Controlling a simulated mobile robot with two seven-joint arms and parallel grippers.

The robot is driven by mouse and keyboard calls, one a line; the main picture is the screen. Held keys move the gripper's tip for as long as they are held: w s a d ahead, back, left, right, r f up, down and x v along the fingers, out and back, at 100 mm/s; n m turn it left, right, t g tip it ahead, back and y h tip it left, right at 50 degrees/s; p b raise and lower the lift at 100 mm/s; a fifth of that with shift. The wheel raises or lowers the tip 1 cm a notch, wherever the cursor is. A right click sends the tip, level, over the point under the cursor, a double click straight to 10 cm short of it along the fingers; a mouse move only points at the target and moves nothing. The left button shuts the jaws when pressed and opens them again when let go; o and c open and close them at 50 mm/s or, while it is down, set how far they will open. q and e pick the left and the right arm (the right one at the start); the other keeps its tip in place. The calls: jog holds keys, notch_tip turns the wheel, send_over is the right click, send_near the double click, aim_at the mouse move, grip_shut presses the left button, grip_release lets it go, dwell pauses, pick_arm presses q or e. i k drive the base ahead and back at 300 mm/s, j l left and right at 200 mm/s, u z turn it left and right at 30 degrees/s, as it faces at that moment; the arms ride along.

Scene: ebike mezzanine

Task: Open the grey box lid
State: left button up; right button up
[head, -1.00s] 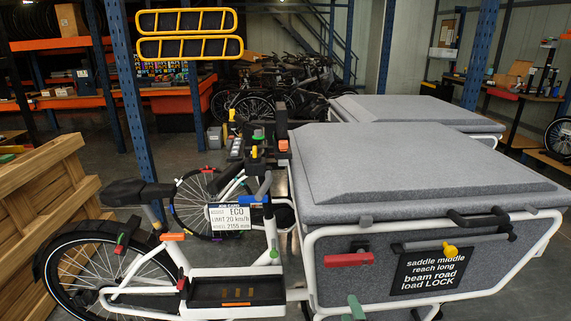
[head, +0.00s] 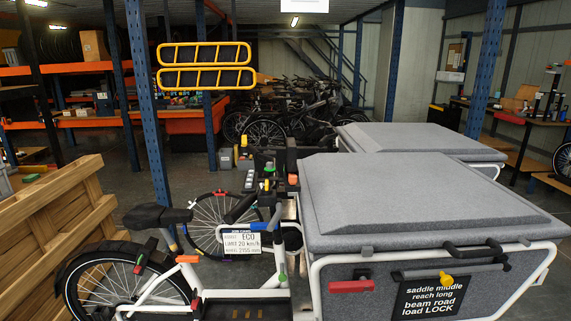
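The grey box lid (head: 425,190) is shut on the large grey box (head: 365,274) of the cargo bike at the right of the head view. A second grey box with a flat grey lid (head: 415,141) stands behind it. On the near box's front are a red handle (head: 352,286), a black bar handle (head: 475,249), a yellow knob (head: 446,280) and a black sign (head: 432,296) with white text ending "load LOCK". Neither of my grippers shows in the head view.
The bike's black saddle (head: 158,216) and rear wheel (head: 122,283) are at the lower left. A wooden crate (head: 55,215) stands at the left edge. A blue post (head: 150,120) rises behind the bike. Grey floor lies open behind the crate.

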aim_at(366, 203)
jog(key=i+l, duration=0.1)
jog(key=l, duration=1.2)
jog(key=i+l+u, duration=0.1)
jog(key=l, duration=1.15)
jog(key=i+l, duration=0.15)
jog(key=l, duration=1.15)
jog(key=u, duration=0.05)
